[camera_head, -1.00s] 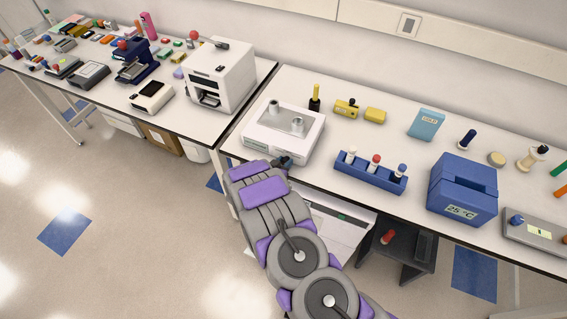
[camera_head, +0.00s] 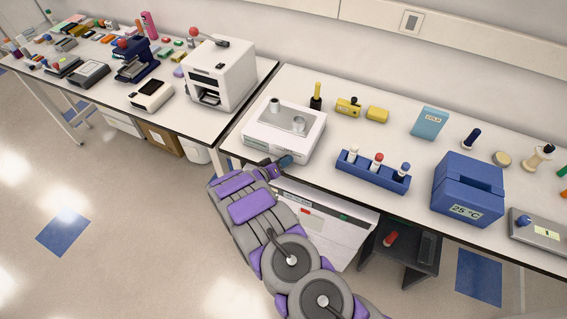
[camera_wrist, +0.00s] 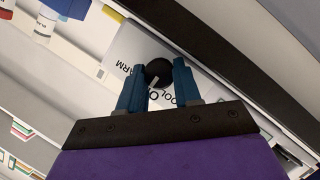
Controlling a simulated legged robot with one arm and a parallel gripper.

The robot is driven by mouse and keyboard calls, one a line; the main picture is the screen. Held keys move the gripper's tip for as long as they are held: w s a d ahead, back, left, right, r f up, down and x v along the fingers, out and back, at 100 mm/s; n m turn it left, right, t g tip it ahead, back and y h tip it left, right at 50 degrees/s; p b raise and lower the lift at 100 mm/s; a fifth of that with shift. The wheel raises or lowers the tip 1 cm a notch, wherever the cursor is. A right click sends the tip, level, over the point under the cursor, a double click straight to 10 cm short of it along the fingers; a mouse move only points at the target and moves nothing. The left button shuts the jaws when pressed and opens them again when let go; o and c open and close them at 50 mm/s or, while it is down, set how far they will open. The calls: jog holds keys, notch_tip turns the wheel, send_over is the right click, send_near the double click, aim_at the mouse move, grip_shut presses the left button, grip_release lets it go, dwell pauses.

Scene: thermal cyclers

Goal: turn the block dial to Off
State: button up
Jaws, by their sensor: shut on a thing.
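The block dial (camera_wrist: 158,70) is a round black knob with a pale pointer line, on a white panel (camera_wrist: 125,48) in the wrist view. Printed words around it are partly hidden; I read parts of "WARM" and "COOL" and a letter "O". The pointer slants toward the lower left of that view. My gripper (camera_wrist: 157,74) has its two blue fingers shut on the dial, one on each side. In the head view my gripper (camera_head: 284,162) is at the front of a white device (camera_head: 290,134) near the bench edge; the dial is hidden there.
A blue rack with vials (camera_head: 372,174) and a blue 25 °C box (camera_head: 466,188) stand to the right on the bench (camera_head: 425,208). A white panelled unit (camera_head: 325,235) is below the bench edge, close to my arm. A white machine (camera_head: 218,75) stands on the left bench.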

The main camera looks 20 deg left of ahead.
jog(key=shift+a, duration=0.2)
jog(key=o, duration=1)
jog(key=shift+s, duration=0.1)
jog(key=shift+o, duration=0.2)
jog(key=shift+d+f, duration=0.1)
